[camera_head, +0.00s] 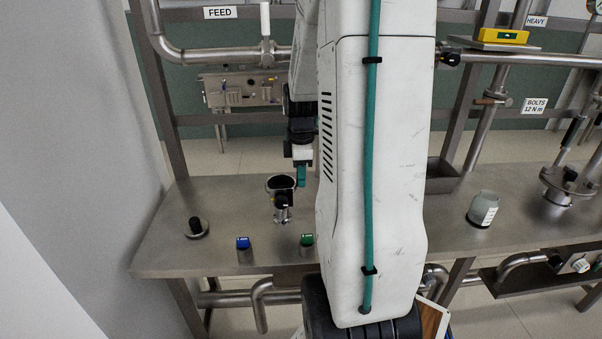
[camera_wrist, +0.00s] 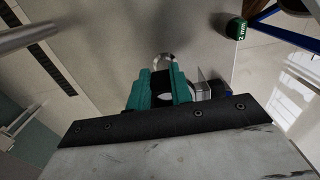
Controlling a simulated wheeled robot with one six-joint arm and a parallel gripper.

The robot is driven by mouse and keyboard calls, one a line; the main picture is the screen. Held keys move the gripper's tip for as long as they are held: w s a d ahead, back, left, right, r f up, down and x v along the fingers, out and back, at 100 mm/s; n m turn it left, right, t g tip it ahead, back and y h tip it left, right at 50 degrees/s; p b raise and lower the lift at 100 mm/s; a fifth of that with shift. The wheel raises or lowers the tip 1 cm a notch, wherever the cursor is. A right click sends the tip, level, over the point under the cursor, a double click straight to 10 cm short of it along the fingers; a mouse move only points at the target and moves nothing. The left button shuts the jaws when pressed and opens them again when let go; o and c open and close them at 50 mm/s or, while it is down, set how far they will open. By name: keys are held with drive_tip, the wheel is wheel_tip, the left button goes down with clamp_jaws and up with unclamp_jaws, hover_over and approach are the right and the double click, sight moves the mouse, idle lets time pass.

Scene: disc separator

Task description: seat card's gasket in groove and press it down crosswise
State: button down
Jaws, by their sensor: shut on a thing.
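My gripper (camera_head: 301,176) has teal fingers and points down over the bench, beside a metal fitting (camera_head: 282,207) with a dark round rim (camera_head: 274,185). In the wrist view, the teal fingers (camera_wrist: 160,86) are shut on a small dark thing (camera_wrist: 162,79); I cannot tell if it is a gasket. A shiny curved metal edge (camera_wrist: 164,58) shows just beyond the fingertips. A green-topped block (camera_head: 307,240) and a blue-topped block (camera_head: 243,243) stand at the bench's front. The green one (camera_wrist: 237,28) reads "2 mm" in the wrist view. I cannot make out the groove.
The steel bench (camera_head: 380,225) has free room right of my arm. A capped jar (camera_head: 483,209), a clamped pipe fitting (camera_head: 569,190) and an open metal bin (camera_head: 440,176) stand there. A round part with a black knob (camera_head: 196,228) sits at left. Pipes run behind.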

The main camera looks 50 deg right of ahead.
drive_tip(key=shift+f, duration=0.35)
drive_tip(key=c, duration=1.2)
unclamp_jaws()
drive_tip(key=shift+o, duration=0.2)
drive_tip(key=shift+r, duration=0.1)
wheel_tip(320, 180, up, 12)
drive_tip(key=shift+f, duration=0.2)
